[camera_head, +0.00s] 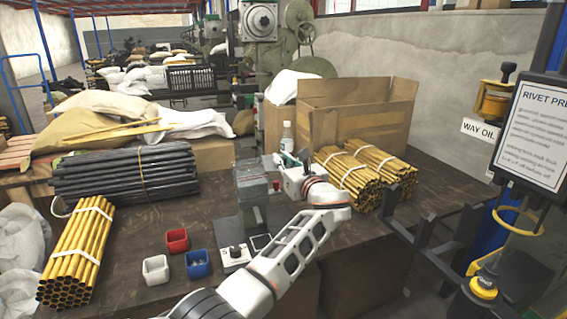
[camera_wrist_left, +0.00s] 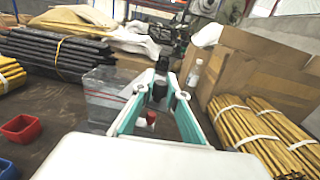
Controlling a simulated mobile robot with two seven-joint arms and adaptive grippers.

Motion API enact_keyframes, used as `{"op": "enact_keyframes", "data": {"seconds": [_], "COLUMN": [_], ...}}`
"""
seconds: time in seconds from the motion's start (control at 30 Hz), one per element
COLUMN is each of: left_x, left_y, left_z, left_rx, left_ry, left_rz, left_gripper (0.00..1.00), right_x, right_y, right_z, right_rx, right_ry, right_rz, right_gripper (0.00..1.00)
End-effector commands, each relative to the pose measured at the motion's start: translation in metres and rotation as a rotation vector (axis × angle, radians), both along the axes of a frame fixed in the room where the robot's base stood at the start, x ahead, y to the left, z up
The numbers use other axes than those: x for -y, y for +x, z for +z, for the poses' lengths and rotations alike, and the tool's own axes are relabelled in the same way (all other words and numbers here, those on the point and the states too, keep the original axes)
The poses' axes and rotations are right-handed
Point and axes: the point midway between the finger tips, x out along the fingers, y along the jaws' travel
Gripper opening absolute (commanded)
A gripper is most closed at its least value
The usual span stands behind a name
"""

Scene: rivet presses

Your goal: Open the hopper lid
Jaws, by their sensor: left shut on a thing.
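The grey rivet press (camera_head: 252,187) stands on the dark workbench, with a clear, box-shaped hopper (camera_wrist_left: 103,100) showing in the left wrist view. A thin red line runs across the hopper's upper part. My left gripper (camera_head: 283,162) is at the right side of the press's top. In the left wrist view its teal fingers (camera_wrist_left: 162,93) are shut on a dark knob (camera_wrist_left: 160,84), which seems to belong to the hopper lid. The lid's edge is mostly hidden, so I cannot tell its angle. My right gripper is not in view.
Red (camera_head: 177,240), white (camera_head: 156,269) and blue (camera_head: 197,264) bins stand left of the press. Yellow tube bundles (camera_head: 367,178) and an open cardboard box (camera_head: 365,115) are to the right. A bottle (camera_head: 287,137) stands behind my gripper. Dark rods (camera_head: 125,172) lie left.

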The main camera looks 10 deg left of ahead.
Motion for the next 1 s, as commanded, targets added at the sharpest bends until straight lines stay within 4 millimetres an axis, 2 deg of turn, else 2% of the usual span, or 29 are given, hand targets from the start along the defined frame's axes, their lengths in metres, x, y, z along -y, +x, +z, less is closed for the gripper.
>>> {"op": "enact_keyframes", "data": {"seconds": [0.47, 0.5, 0.57, 0.87, 1.0], "left_x": [-0.001, -0.001, -0.001, -0.001, 0.000], "left_y": [0.001, 0.001, 0.001, 0.000, 0.001], "left_z": [0.001, 0.001, 0.001, 0.001, 0.009], "left_rx": [0.001, 0.001, 0.001, 0.001, 0.003], "left_ry": [-0.001, -0.001, 0.000, -0.001, 0.000], "left_rz": [0.011, 0.011, 0.011, 0.010, 0.010], "left_gripper": [0.00, 0.18, 0.31, 0.31, 0.31], "right_x": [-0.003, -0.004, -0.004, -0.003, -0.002], "right_y": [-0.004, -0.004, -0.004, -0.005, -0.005], "right_z": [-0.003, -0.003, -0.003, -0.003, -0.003], "right_rx": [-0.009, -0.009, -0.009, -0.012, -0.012], "right_ry": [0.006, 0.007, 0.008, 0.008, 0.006], "right_rz": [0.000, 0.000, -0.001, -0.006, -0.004], "right_gripper": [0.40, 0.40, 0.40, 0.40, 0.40]}}
